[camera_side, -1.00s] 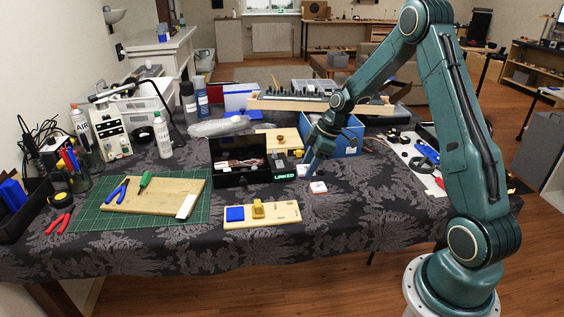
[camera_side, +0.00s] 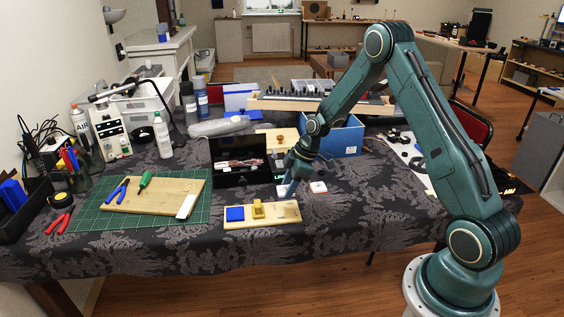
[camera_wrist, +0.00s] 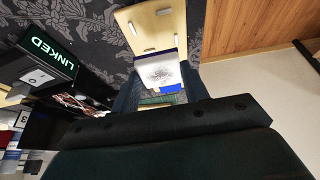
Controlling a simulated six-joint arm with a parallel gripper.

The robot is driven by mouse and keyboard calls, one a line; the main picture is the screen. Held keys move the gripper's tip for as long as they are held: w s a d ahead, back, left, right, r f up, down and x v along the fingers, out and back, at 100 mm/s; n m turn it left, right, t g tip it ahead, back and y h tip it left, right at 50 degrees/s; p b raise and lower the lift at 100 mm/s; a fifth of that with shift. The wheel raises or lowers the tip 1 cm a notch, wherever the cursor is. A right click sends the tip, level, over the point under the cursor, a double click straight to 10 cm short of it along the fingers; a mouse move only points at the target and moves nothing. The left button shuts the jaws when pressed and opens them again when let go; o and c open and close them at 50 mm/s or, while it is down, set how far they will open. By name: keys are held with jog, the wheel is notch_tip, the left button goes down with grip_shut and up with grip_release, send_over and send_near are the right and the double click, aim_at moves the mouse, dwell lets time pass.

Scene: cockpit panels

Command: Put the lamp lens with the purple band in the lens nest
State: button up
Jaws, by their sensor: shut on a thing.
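My gripper (camera_side: 287,190) hangs over the table just behind the wooden board, shut on the lamp lens (camera_wrist: 160,70). The lens is a white block with a dark purple band along one edge, between my fingers in the wrist view. It also shows as a small white piece (camera_side: 281,190) at the fingertips in the side view. The pale wooden board (camera_side: 240,223) carries a blue block (camera_side: 235,214) and a yellow block (camera_side: 258,209); its right end is bare of blocks. In the wrist view the board (camera_wrist: 148,27) shows slots beyond the lens. I cannot tell which part is the lens nest.
A white block with a red part (camera_side: 318,187) stands on the cloth right of my gripper. The black open box (camera_side: 232,176) and the lit LINKED sign (camera_wrist: 52,48) are close by on the left. The cloth in front of the board is clear.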

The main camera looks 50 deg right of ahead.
jog(key=shift+f, duration=2.85)
jog(key=shift+f, duration=0.2)
jog(key=o, duration=1.5)
jog(key=shift+o, duration=0.2)
jog(key=shift+r, duration=0.2)
jog(key=shift+r, duration=3.25)
jog(key=shift+r, duration=0.1)
